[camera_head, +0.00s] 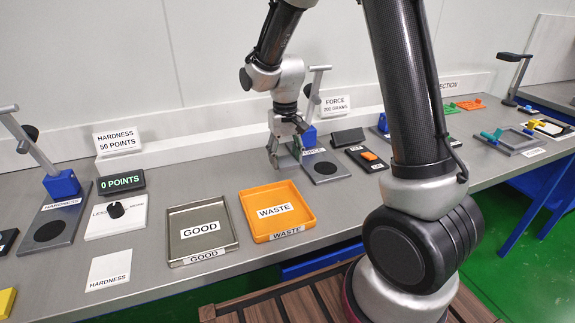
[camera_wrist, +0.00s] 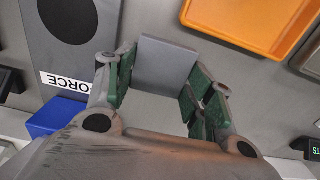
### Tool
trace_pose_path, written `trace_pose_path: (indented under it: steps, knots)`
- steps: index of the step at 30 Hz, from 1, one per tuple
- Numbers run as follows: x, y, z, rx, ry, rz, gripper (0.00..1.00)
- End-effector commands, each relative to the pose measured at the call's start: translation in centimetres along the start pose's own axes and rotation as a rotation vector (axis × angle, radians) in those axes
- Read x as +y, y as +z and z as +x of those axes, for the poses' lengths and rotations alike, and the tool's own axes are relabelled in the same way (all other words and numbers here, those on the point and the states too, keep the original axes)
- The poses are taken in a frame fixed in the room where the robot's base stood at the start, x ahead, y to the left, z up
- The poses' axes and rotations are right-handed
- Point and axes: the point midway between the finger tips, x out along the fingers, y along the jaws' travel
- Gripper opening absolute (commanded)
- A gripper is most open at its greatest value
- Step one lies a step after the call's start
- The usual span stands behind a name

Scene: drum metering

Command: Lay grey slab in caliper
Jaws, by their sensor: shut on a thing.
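My gripper (camera_head: 285,157) is over the bench beside the force tester (camera_head: 326,168), to its left in the head view. In the wrist view my gripper (camera_wrist: 161,72) has its green-padded fingers on either side of the grey slab (camera_wrist: 165,62), shut on it. The slab is a flat, plain grey block, its far edge pointing away from the palm. In the head view it is mostly hidden by the fingers. No caliper is clearly labelled; a grey frame with teal and yellow parts (camera_head: 510,139) lies at the far right, and I cannot tell if it is the caliper.
The orange WASTE tray (camera_head: 309,222) and grey GOOD tray (camera_head: 175,238) stand empty in front. The hardness tester (camera_head: 48,232) is at left. A dark box with an orange button (camera_head: 369,157) sits right of the force tester. My arm hides part of the bench.

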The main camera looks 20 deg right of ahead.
Motion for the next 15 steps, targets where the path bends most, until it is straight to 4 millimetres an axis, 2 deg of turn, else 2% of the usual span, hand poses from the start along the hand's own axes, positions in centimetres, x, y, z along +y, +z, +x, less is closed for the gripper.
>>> trace_pose_path:
  steps: [7, 15]
  knots:
    - [0.0, 0.1, 3.3, -0.003, 0.001, 0.000, 0.29]
    - [0.0, 0.0, 3.6, 0.000, 0.000, 0.000, 0.29]
